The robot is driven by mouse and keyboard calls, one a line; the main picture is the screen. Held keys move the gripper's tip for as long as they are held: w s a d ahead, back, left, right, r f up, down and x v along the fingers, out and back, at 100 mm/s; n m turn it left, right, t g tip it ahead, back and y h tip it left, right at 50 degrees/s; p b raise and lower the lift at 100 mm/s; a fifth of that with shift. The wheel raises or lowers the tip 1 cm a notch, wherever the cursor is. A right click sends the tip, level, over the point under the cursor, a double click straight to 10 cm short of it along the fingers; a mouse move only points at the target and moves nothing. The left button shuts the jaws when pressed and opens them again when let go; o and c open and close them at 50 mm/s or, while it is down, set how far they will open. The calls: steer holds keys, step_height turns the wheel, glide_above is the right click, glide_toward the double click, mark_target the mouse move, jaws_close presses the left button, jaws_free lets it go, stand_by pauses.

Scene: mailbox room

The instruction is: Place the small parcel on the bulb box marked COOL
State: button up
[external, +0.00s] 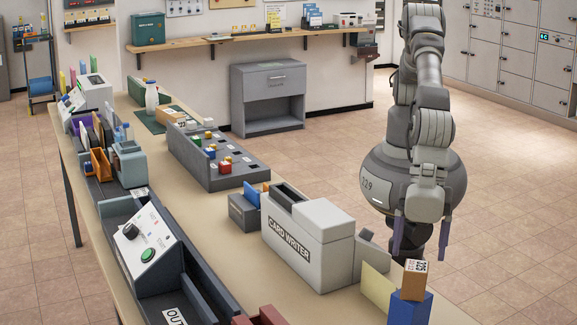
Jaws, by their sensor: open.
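A small brown parcel (413,281) with a printed black-and-white label is at the front right of the table in the external view. It appears to stand on top of a blue box (410,309), whose lower part is cut off by the picture's edge. No COOL marking is legible on the blue box, so I cannot tell if it is the bulb box. My gripper (421,240) points down above the parcel. Its two purplish fingers are spread wide, with nothing between them, and appear clear of the parcel.
A pale yellow panel (377,288) stands left of the blue box. The CARD WRITER machine (308,236) is farther left. A grey tray of compartments (211,157), a labelled brown box (172,116) and a dark OUT tray (172,297) share the table. Open floor lies right.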

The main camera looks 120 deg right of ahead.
steer(key=w+d+r+m+t, duration=0.15)
steer(key=w+d+r, duration=0.25)
steer(key=d+r, duration=0.55)
steer(key=w+d+r+m+t+y, duration=0.15)
steer(key=w+d+r, duration=0.35)
steer(key=r, duration=0.7)
steer(key=w+d+r+m+t+h, duration=0.1)
steer(key=w+d+r+t, duration=0.15)
steer(key=d+r, duration=0.65)
steer(key=s+d+r+m+t, duration=0.1)
steer(key=d+r+m+t, duration=0.15)
steer(key=d+r, duration=1.15)
steer(key=s+d+r+m+t+h, duration=0.2)
steer(key=s+d+r+t+h, duration=0.1)
steer(key=s+d+r, duration=0.8)
steer(key=d+r+t, duration=0.1)
steer(key=d+r, duration=0.3)
steer(key=shift+s+h+p, duration=0.3)
steer(key=shift+h, duration=0.05)
steer(key=shift+r+m, duration=0.1)
steer(key=shift+m, duration=0.15)
step_height(320, 180, down, 9)
steer(key=b, duration=0.9)
